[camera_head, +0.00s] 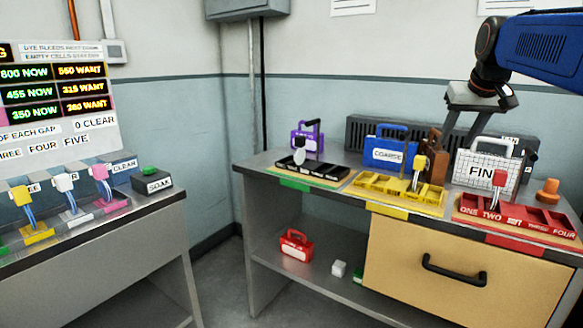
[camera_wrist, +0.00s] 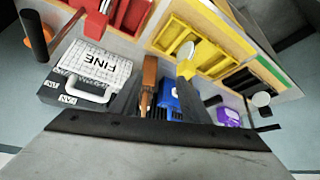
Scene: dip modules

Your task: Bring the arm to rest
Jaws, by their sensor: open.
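My gripper (camera_head: 462,130) hangs pointing down above the back of the right-hand bench (camera_head: 240,166), from my blue arm at the upper right. Its two dark fingers are apart, with nothing seen held between them. In the wrist view my gripper (camera_wrist: 157,92) also shows open. A brown upright object (camera_wrist: 149,85) and the blue COARSE case (camera_wrist: 170,97) appear between the fingers, beyond them. In the head view the brown object (camera_head: 434,143) and the COARSE case (camera_head: 388,150) stand at the bench's back. The white gridded FINE case (camera_head: 478,165) stands just below and right of my gripper.
Black (camera_head: 331,171), yellow (camera_head: 372,190) and red (camera_head: 512,217) slotted trays line the bench front. A purple case (camera_head: 306,140) and an orange knob (camera_head: 547,190) stand at the ends. A red case (camera_head: 296,245) lies below. A display board (camera_head: 55,85) stands left. Air above the bench is clear.

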